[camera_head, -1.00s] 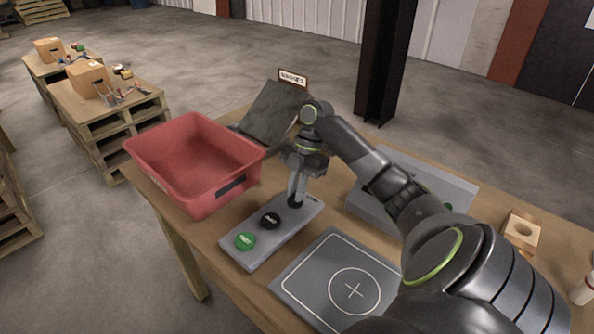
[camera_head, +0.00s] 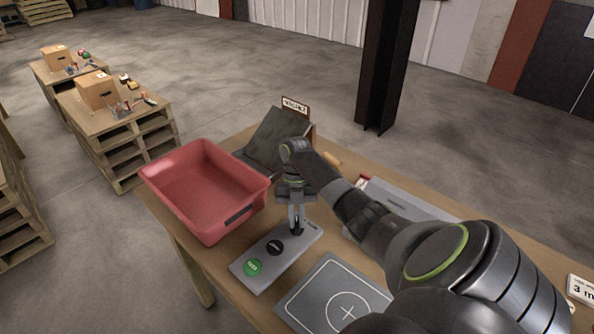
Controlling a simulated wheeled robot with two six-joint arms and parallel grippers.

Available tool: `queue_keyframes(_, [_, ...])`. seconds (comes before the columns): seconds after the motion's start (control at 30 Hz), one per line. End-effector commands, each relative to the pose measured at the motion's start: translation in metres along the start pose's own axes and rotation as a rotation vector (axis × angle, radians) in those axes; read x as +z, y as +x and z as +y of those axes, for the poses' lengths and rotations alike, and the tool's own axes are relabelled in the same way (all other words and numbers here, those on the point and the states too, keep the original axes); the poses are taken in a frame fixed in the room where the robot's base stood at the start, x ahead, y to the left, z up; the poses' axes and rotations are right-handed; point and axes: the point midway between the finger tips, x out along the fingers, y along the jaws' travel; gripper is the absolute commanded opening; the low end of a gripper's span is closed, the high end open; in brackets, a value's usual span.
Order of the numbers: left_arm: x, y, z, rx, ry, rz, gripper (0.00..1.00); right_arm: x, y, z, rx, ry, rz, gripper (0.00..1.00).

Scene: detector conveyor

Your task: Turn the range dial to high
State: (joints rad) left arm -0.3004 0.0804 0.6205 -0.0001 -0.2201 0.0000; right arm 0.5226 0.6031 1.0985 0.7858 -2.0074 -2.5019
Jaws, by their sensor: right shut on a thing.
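A grey control panel (camera_head: 262,272) lies on the wooden table. It carries a green button (camera_head: 253,267) at its near end, a black knob (camera_head: 275,247) in the middle and a dark dial (camera_head: 297,229) at its far end. My right gripper (camera_head: 296,221) points down and is shut on the far dial, which its fingers partly cover. The dial's pointer and any marks around it are too small or hidden to read. My left gripper is not in view.
A red bin (camera_head: 205,190) stands left of the panel. A grey plate with a circle and cross (camera_head: 325,300) lies to the right. A dark slanted screen (camera_head: 272,140) with a sign (camera_head: 295,106) stands behind. My right arm hides much of the table's right side.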

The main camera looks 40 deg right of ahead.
Motion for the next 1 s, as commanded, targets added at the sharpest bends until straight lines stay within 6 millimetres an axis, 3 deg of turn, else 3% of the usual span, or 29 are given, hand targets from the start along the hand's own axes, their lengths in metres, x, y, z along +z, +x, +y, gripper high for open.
queue_keyframes(0.53, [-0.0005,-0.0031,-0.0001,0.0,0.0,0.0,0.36,0.0006,-0.001,0.0004,-0.01,-0.026,-0.004,0.0])
queue_keyframes(0.57, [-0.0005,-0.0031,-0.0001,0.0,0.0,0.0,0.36,0.0006,-0.001,0.0004,-0.01,-0.026,-0.004,0.14])
queue_keyframes(0.7, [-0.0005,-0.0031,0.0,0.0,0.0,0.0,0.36,0.0005,-0.0009,0.0004,-0.009,-0.025,-0.003,0.32])
queue_keyframes(1.0, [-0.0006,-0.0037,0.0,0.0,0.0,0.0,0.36,0.0001,-0.0013,0.0003,-0.009,-0.024,-0.002,0.35])
